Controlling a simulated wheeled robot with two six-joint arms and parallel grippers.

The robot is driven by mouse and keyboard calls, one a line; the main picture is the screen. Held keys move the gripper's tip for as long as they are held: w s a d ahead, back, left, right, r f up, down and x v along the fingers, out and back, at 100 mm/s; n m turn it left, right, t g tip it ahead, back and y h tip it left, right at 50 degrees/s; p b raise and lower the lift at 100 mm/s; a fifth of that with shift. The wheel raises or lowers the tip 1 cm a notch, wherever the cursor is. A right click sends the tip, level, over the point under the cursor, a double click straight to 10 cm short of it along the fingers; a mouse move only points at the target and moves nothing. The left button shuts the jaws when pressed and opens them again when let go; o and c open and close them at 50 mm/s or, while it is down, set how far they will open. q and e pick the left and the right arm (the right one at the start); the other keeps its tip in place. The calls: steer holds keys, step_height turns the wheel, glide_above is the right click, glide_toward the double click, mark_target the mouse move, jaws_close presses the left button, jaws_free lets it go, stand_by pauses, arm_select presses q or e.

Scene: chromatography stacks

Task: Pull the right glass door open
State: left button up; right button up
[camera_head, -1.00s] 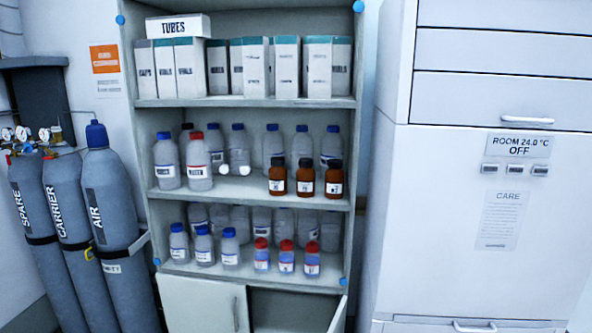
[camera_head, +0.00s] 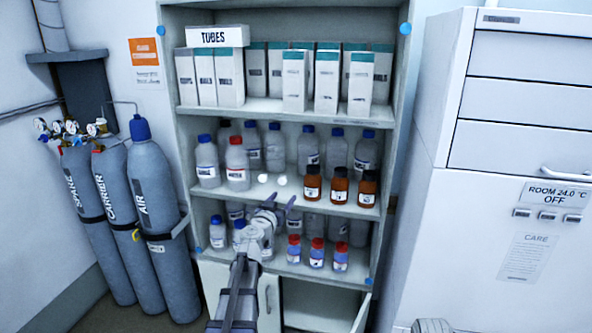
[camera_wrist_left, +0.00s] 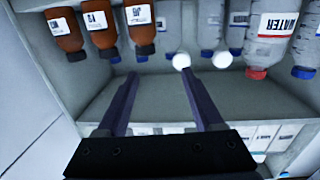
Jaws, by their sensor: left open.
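The right glass door's round white knob (camera_head: 281,180) is in front of the middle shelf in the head view, close beside the left door's knob (camera_head: 262,178). The clear panes barely show; the close knobs suggest both doors are shut. My left gripper (camera_head: 281,204) is open and empty, just below the knobs in the head view. In the left wrist view, which is upside down, the left gripper (camera_wrist_left: 160,78) has its right fingertip almost in line with the right door's knob (camera_wrist_left: 181,61). The left door's knob (camera_wrist_left: 222,60) lies outside the fingers. I cannot tell any contact.
Brown bottles (camera_head: 340,187) and a red-capped bottle (camera_head: 238,165) stand behind the knobs. Small red-capped bottles (camera_head: 317,254) are on the lower shelf. The bottom cupboard is partly open. Gas cylinders (camera_head: 160,220) stand left, a white cabinet (camera_head: 470,200) right.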

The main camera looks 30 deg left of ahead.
mark_target(282, 181)
arm_select(q)
steer(key=shift+n+y, duration=0.4)
steer(key=shift+y, duration=0.4)
steer(key=shift+w+a+r, duration=0.2)
steer(key=shift+w+a, duration=0.6)
steer(key=shift+w, duration=0.45)
steer(key=shift+w+a+r, duration=0.2)
steer(key=shift+w+a, duration=0.6)
steer(key=shift+w, duration=0.4)
steer(key=shift+w+a+r, duration=0.2)
steer(key=shift+w+a, duration=0.6)
steer(key=shift+w, duration=0.45)
jaws_close()
